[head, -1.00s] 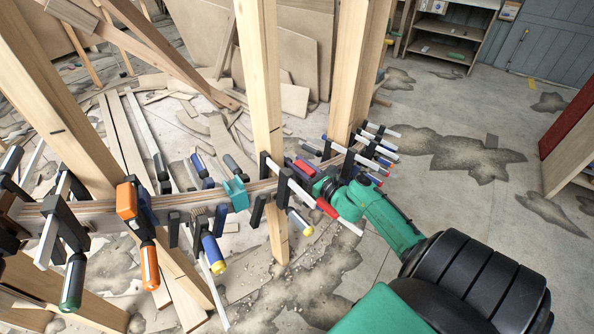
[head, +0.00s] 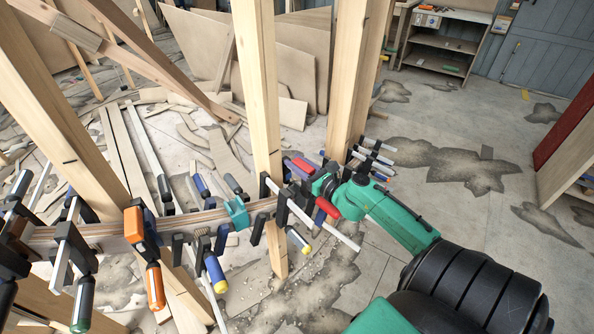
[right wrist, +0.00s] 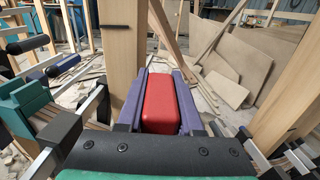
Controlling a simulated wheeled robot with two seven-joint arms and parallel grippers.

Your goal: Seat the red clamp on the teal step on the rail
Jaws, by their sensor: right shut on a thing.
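The red clamp (head: 327,207) is in my right gripper (head: 301,169), near the wooden post and the curved rail (head: 190,218). In the right wrist view, the purple fingers of my right gripper (right wrist: 160,100) are shut on either side of the clamp's red block (right wrist: 160,103). The teal step (head: 236,213) is on the rail, left of and lower in the picture than the clamp. A teal block (right wrist: 22,105) shows at the left edge of the wrist view. Whether the clamp touches the rail cannot be told. My left gripper is not in view.
An orange clamp (head: 133,225) and several dark clamps sit along the rail at left. A blue-handled clamp (head: 215,272) hangs near the step. More clamps (head: 372,160) crowd the rail's right end. Upright posts (head: 257,90) stand close to the gripper. Open floor lies at right.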

